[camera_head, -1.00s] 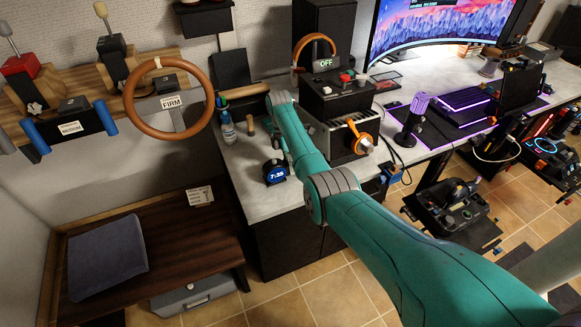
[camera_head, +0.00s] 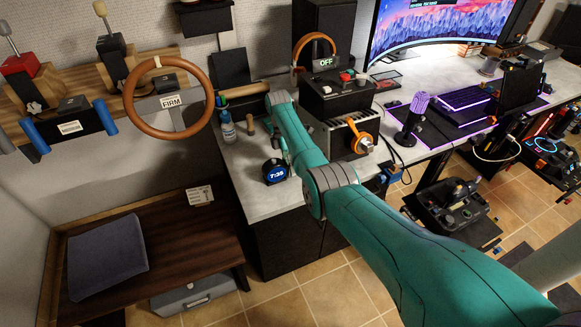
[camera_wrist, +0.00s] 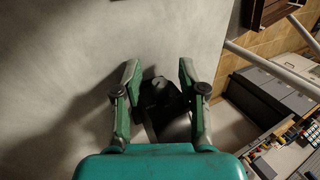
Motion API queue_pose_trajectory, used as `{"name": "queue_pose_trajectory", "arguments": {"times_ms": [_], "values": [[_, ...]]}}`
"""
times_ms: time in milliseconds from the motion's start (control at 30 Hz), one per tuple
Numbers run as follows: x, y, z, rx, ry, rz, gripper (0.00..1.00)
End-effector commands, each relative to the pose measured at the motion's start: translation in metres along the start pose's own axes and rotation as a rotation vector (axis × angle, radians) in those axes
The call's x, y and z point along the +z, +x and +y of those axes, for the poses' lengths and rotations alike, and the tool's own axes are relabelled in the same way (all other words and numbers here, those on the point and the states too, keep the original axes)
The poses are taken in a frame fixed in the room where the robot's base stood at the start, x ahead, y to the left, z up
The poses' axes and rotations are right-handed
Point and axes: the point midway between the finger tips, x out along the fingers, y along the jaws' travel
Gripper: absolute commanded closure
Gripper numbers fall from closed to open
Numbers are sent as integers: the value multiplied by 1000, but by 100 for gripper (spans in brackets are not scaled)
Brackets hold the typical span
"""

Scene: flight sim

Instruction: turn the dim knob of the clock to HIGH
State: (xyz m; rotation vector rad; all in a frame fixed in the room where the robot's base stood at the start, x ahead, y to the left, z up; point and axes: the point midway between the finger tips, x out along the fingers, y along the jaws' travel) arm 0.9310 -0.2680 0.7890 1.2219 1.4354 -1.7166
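The clock (camera_head: 276,172) is a small dark, rounded unit with a lit blue-white 7:35 display. It stands near the front left edge of the grey desk in the head view. My gripper (camera_head: 273,134) is small in that view, just above and behind the clock, partly hidden by my arm. In the wrist view my gripper (camera_wrist: 159,68) has its two green fingers spread apart. A dark rounded object (camera_wrist: 165,100), apparently the clock, lies between and below them. I cannot tell whether either finger touches the clock.
A bottle (camera_head: 228,127) and a wooden peg (camera_head: 250,125) stand left of the clock. The desk's front edge (camera_head: 262,214) is close by.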

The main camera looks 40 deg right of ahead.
Motion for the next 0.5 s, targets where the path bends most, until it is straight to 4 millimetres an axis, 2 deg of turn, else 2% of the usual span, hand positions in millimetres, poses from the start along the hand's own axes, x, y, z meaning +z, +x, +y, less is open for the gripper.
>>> {"name": "queue_pose_trajectory", "arguments": {"times_ms": [233,500], "values": [[0,-12,1,2,0,0,59],[0,-52,2,0,0,0,59]]}}
